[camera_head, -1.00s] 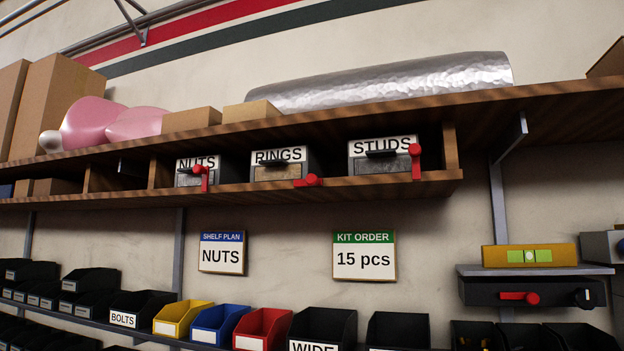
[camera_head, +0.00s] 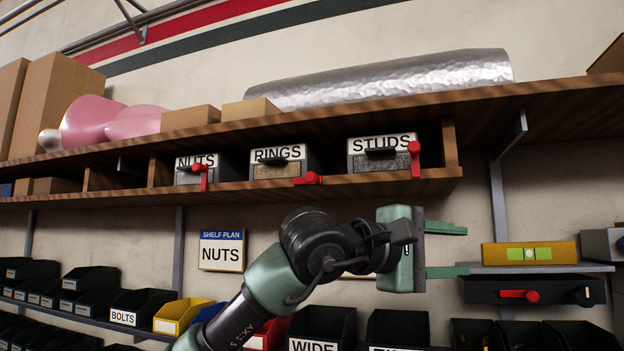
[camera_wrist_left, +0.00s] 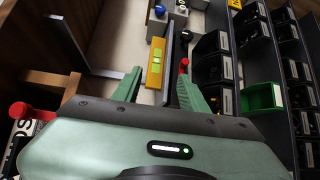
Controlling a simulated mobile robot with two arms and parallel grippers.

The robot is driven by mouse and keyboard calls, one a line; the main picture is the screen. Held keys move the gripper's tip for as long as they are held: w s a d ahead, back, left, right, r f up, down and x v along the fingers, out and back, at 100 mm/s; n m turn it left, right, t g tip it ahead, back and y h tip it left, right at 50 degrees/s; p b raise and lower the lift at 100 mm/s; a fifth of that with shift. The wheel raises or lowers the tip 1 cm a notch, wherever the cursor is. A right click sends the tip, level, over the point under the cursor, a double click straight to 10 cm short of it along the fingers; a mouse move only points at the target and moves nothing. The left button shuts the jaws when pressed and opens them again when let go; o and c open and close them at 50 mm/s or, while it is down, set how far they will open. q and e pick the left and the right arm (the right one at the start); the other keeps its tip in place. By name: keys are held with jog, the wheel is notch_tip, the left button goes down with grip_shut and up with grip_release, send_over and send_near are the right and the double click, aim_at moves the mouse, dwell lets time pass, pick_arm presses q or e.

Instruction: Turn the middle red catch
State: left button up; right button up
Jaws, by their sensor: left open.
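The middle red catch (camera_head: 307,178) lies sideways at the lower edge of the RINGS drawer (camera_head: 277,165) under the wooden shelf. The NUTS catch (camera_head: 203,175) and the STUDS catch (camera_head: 415,159) hang upright on their drawers. My left gripper (camera_head: 462,250) is open and empty, below and right of the middle catch, with its fingers pointing right. It touches none of the catches. In the left wrist view its open fingers (camera_wrist_left: 159,82) show nothing between them in grasp; a red catch (camera_wrist_left: 18,110) shows at the left edge. My right gripper is not in view.
A yellow level (camera_head: 530,255) lies on a small grey shelf right of my gripper. Below that shelf is a dark drawer with another red catch (camera_head: 520,296). Open bins (camera_head: 322,325) line the lower rack. My left arm hides most of the KIT ORDER sign.

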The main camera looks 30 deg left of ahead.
pick_arm(q)
jog(key=s+a+r+n+t+y, duration=0.3)
jog(key=a+r+y, duration=0.55)
jog(key=a, duration=0.65)
jog(key=n+y, duration=0.3)
jog(key=y, duration=0.2)
send_near(308, 176)
jog(key=x, duration=0.4)
jog(key=p+x, duration=0.3)
jog(key=x, duration=0.3)
jog(key=shift+w+f+m+p, duration=0.1)
jog(key=shift+w+m+p, duration=0.2)
jog(key=shift+w, duration=0.2)
grip_shut()
